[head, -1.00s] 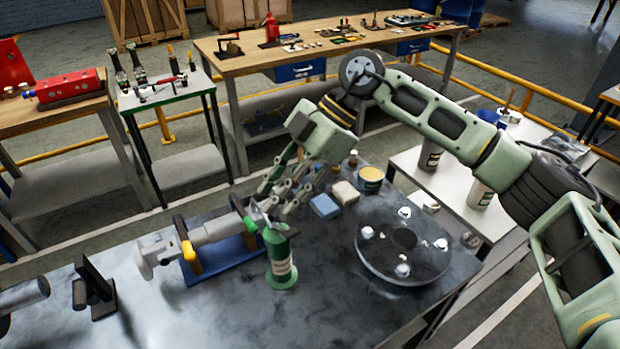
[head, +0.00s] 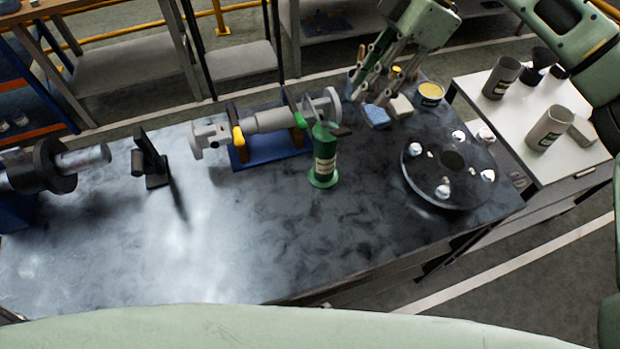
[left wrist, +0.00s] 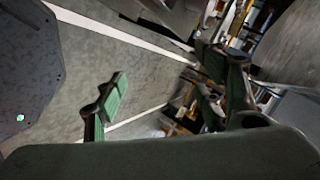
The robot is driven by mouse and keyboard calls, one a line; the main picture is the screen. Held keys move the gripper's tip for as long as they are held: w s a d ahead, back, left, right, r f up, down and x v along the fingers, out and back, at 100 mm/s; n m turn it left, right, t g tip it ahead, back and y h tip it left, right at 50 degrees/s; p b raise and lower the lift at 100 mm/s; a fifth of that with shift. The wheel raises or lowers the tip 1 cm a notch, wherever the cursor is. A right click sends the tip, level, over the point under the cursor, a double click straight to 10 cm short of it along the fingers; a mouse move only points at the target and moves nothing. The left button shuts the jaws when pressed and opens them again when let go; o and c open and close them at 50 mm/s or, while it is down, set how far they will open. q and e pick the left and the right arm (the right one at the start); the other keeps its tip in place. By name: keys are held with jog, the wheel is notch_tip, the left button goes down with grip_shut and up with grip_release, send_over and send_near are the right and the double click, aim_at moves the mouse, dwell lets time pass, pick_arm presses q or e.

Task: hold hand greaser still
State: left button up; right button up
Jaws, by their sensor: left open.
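My left gripper (left wrist: 170,95) shows in the left wrist view, open and empty, with green finger pads over the floor. The greaser is not recognisable there.
A grey shaft part on a blue cradle (head: 270,155) lies just left of the greaser. A round flange with shiny studs (head: 448,172) lies to its right. A yellow-topped tin (head: 430,95) stands behind. The front middle of the bench is clear.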

aim_at(320, 164)
pick_arm(q)
jog(key=s+d+r+m+g+h, duration=0.4)
jog(key=d+r+m, duration=0.7)
jog(key=r+m, duration=0.1)
jog(key=w+r+m+t, duration=0.2)
jog(key=w+r+m, duration=0.3)
jog(key=w+r, duration=0.4)
jog(key=w+a+r+t, duration=0.3)
jog(key=w+r+t, duration=0.2)
jog(key=w+r, duration=0.5)
jog(key=w+a+t+y, duration=0.2)
jog(key=w+a, duration=0.2)
jog(key=w+a+f+t+y, duration=0.1)
jog(key=w+a+t+y, duration=0.1)
jog(key=w+a, duration=0.2)
jog(key=w+a+f+t+y, duration=0.1)
jog(key=w+a+t+y, duration=0.1)
jog(key=w+a, duration=0.2)
jog(key=shift+w+a+f+t, duration=0.1)
jog(key=shift+a+f+t, duration=0.05)
jog(key=shift+a, duration=0.35)
jog(key=shift+w+a+f+t, duration=0.1)
jog(key=shift+a+t, duration=0.05)
jog(key=shift+a, duration=0.3)
jog(key=shift+w+a, duration=0.15)
jog(key=shift+w, duration=0.15)
jog(key=x, duration=0.7)
jog(key=shift+w, duration=0.15)
jog(key=shift+c, duration=0.3)
grip_shut()
